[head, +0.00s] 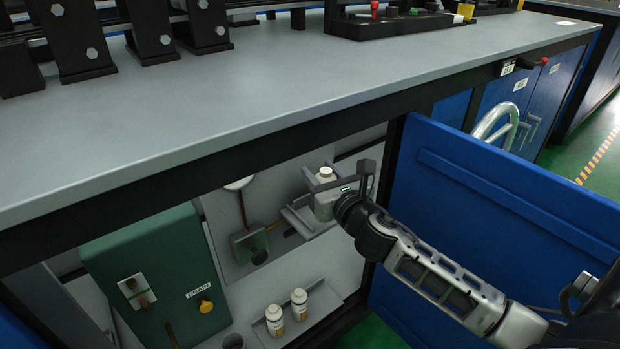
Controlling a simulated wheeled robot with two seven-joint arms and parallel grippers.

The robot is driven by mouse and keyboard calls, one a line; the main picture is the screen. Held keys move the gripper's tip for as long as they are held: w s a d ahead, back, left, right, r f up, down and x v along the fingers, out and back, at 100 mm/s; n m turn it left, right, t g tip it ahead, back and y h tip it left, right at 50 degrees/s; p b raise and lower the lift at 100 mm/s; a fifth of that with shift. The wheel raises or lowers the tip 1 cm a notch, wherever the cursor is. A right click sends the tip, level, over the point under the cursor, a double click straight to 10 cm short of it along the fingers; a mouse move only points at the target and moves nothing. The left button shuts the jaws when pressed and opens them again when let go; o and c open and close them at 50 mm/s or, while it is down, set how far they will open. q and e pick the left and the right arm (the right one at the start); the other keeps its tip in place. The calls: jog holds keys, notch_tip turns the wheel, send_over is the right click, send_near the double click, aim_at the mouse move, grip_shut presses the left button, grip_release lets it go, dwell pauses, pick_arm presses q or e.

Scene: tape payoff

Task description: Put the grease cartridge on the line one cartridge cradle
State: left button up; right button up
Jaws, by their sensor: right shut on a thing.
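A pale cartridge with a white cap (325,205) is inside the open cabinet under the bench, upright or nearly so. My right gripper (340,187) reaches in from the right and is shut on it. The grey cartridge cradle (297,220) is fixed to the cabinet's back panel, just under and left of the cartridge. I cannot tell whether the cartridge rests on the cradle or hangs just above it. The gripper hides part of the cartridge's right side. My left gripper is not in view.
A blue cabinet door (490,215) stands open on the right, behind my right arm. A green unit marked DRAIN (165,265) fills the cabinet's left side. Two white bottles (299,305) stand on a low grey tray (328,300). The bench top (270,95) overhangs the opening.

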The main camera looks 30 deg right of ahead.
jog(key=w+f+b, duration=0.2)
jog(key=w, duration=0.1)
jog(key=w+f+b, duration=0.1)
jog(key=w, duration=0.1)
jog(key=shift+d+f, duration=0.25)
jog(key=shift+w+f, duration=0.1)
jog(key=shift+f, duration=0.05)
jog(key=o, duration=1.2)
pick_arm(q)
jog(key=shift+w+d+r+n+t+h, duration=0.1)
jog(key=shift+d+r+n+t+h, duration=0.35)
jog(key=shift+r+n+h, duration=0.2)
